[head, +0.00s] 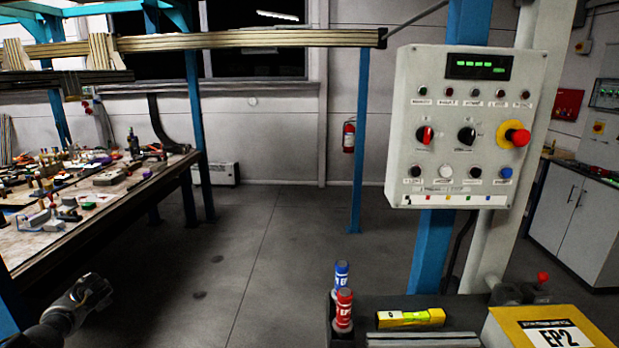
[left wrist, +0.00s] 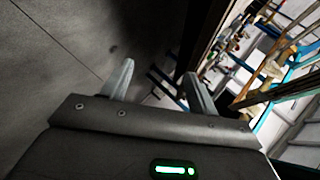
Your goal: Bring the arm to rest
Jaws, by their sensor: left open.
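My left arm (head: 75,305) comes in at the lower left of the head view, beside the workbench and over the floor; its fingers cannot be made out there. In the left wrist view my left gripper (left wrist: 158,82) has its two fingers spread apart with nothing between them. The floor and a blue frame show beyond the fingers. My right gripper is not in view.
A cluttered workbench (head: 92,225) stands at the left. A control panel (head: 455,125) is on a blue post. Below it, a dark shelf (head: 400,305) holds a blue bottle (head: 341,277), a red bottle (head: 343,312), a yellow level (head: 410,318) and a yellow EP2 box (head: 510,318). The middle floor is clear.

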